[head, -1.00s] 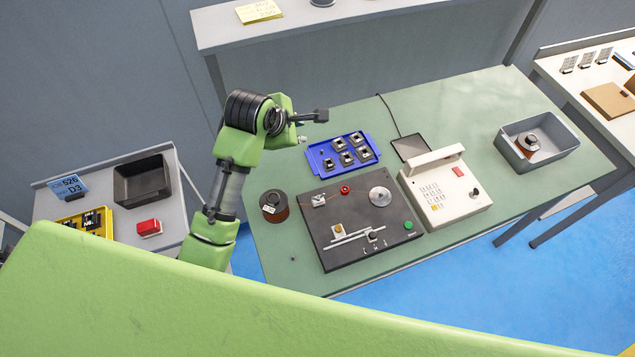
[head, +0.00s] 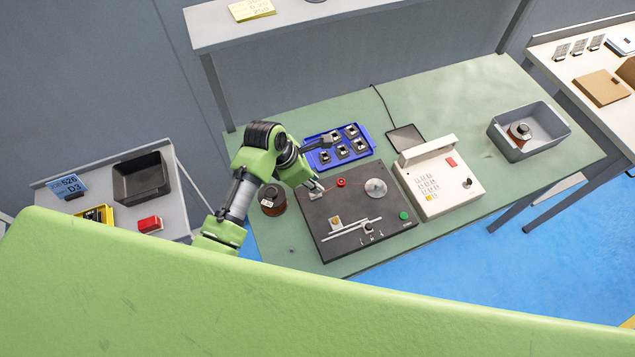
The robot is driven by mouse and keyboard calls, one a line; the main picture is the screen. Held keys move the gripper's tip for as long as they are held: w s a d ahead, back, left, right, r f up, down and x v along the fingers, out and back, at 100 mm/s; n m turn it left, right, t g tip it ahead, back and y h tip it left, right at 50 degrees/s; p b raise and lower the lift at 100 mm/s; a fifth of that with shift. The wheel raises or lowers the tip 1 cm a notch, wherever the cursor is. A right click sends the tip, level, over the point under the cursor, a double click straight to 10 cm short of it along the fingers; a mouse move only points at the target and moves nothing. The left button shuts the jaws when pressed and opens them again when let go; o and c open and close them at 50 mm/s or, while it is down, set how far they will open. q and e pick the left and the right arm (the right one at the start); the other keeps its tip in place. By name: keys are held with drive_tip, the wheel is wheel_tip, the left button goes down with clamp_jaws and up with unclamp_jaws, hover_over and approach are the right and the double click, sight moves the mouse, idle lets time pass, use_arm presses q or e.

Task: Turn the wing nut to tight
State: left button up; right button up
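The coil winder (head: 350,246) is a dark flat box on the green bench, with a pale disc (head: 376,188), a red knob and a green button. A small silvery fitting (head: 315,193) sits at its upper left corner. A wing nut cannot be made out there; it is too small or covered by my wrist. My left gripper (head: 313,183) is right above this fitting. Its fingers are mostly hidden by my wrist, so I cannot tell open from shut or whether they touch. My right gripper is not in view.
A dark wire spool (head: 272,200) stands close to the winder's left side. A blue tray (head: 365,142) of small parts lies behind it, partly under my wrist. A white keypad unit (head: 440,185) stands to the right. A grey bin (head: 500,136) with a spool stands farther right.

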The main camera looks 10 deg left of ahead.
use_arm(q)
drive_tip(key=shift+x, duration=1.6)
clamp_jaws()
